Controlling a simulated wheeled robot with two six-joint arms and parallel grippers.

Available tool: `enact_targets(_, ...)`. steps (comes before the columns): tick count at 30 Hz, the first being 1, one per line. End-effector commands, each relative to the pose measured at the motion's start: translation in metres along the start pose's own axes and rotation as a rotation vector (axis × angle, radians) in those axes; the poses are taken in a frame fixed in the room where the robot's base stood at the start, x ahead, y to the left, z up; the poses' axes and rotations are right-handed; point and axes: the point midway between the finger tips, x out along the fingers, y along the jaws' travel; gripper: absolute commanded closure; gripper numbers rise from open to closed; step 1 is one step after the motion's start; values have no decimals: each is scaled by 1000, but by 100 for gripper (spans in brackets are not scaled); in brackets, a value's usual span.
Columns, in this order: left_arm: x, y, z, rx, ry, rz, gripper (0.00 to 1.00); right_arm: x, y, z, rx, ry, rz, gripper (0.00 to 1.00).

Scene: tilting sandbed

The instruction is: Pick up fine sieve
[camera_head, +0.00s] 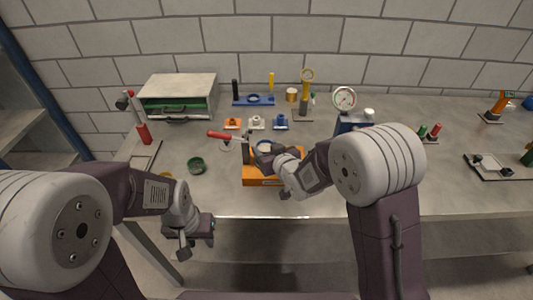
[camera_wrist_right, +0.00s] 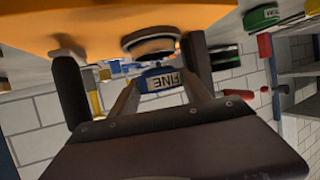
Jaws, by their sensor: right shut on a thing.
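The fine sieve (camera_wrist_right: 160,80) shows in the right wrist view as a blue piece with a "FINE" label, upside down in that picture. In the head view its blue-rimmed ring (camera_head: 264,146) is at the orange stand, partly hidden by my right gripper. My right gripper (camera_head: 266,156) is shut on the sieve; its two fingers flank the label in the wrist view (camera_wrist_right: 157,88). I cannot tell whether the sieve touches the stand. My left gripper (camera_head: 195,238) is low in front of the table edge, away from the sieve; its finger opening is unclear.
The orange stand (camera_head: 262,182) has dark posts beside the sieve. A red-handled tool (camera_head: 222,134) and a green ring (camera_head: 196,165) lie to its left. Small coloured blocks and a blue rack (camera_head: 253,100) are behind. A gauge (camera_head: 345,98) stands right. The front right tabletop is clear.

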Motion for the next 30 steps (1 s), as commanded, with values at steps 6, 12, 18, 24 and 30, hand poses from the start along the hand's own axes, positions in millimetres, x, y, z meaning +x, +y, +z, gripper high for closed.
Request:
enact_targets(6, 1, 0, 0, 0, 0, 0, 64, -41, -6, -24, -1, 6, -2, 85)
enact_targets(12, -1, 0, 0, 0, 0, 0, 64, -101, -14, -34, -1, 7, -2, 85)
enact_targets(18, 10, 0, 1, 0, 0, 0, 64, -130, -18, -35, -1, 6, 0, 85)
enact_targets(24, 12, 0, 1, 0, 0, 0, 64, -140, -19, -37, 0, 2, -1, 85)
enact_targets(30, 11, 0, 1, 0, 0, 0, 64, -140, -19, -37, 0, 1, 0, 85)
